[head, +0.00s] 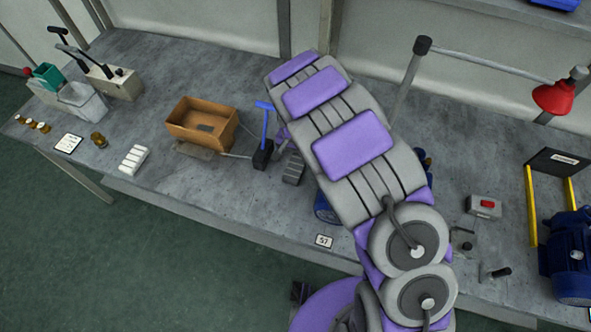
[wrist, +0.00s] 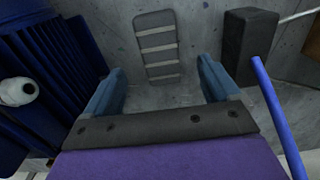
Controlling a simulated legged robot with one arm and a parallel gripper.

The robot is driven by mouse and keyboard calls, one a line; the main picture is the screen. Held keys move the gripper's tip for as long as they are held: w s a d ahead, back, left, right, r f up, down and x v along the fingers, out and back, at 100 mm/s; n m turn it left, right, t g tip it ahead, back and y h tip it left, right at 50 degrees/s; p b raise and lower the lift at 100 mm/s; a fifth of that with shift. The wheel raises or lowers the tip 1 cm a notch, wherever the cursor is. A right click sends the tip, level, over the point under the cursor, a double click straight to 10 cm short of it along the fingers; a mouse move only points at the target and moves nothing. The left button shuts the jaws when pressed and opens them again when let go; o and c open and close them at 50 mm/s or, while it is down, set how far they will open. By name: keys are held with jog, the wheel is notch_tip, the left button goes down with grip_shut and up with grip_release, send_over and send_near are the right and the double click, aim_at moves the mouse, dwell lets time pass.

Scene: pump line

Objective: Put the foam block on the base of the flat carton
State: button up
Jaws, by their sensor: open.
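A brown open carton (head: 181,131) stands on the bench, left of my arm; a dark patch shows on its floor. A dark grey block with lighter bands (head: 293,167) lies beside my arm. It also shows in the wrist view as a grey banded piece (wrist: 155,40). A white ribbed block (head: 133,160) lies farther left. I cannot tell for sure which block is the foam one. My gripper (wrist: 160,66) is open and empty, its blue fingers spread on either side of the grey banded piece, not closed on it. My arm hides most of the gripper in the head view.
A black block (head: 262,155) with a blue T-handle (head: 265,122) stands between carton and arm; in the wrist view the black block (wrist: 248,45) is just right of my fingers. A dark blue ribbed body (wrist: 50,60) is close on the left. A grey plate (head: 196,152) lies before the carton.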

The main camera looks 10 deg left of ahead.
aim_at(295, 167)
jog(key=shift+a+f, duration=0.3)
jog(key=shift+f, duration=0.65)
jog(key=f+b, duration=0.1)
jog(key=f, duration=0.1)
jog(key=d+f, duration=0.1)
jog(key=f, duration=0.1)
jog(key=shift+w+f+b, duration=0.2)
jog(key=shift+f+b, duration=0.1)
jog(key=shift+b, duration=0.05)
jog(key=shift+f, duration=0.15)
jog(key=shift+a, duration=0.25)
jog(key=shift+a, duration=0.1)
jog(key=shift+c, duration=0.6)
jog(key=shift+d, duration=0.3)
jog(key=c, duration=0.8)
jog(key=shift+a, duration=0.15)
jog(key=shift+c, duration=1)
